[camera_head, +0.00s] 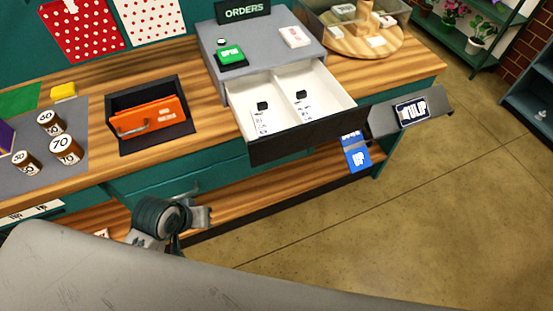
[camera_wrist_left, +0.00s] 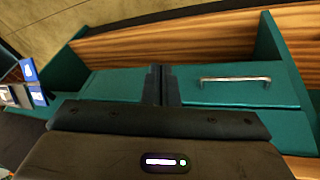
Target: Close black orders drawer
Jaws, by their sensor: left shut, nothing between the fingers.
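The orders drawer (camera_head: 310,136) is pulled out of the grey cabinet (camera_head: 215,50) on the counter. Its front is black. Its white inside has two compartments, each with a small black item and a paper slip. The ORDERS sign (camera_head: 243,11) stands on top of the cabinet. My left gripper (camera_head: 191,190) is in front of the counter, below and to the left of the drawer front, and apart from it. In the left wrist view its fingers (camera_wrist_left: 161,84) are shut and empty, in front of a teal panel. The orders drawer is not clearly visible in that view.
A green box and a white box sit on the cabinet. A dark PICKUP shelf (camera_head: 440,103) is right of the drawer. Another teal drawer has a metal handle (camera_wrist_left: 235,79).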

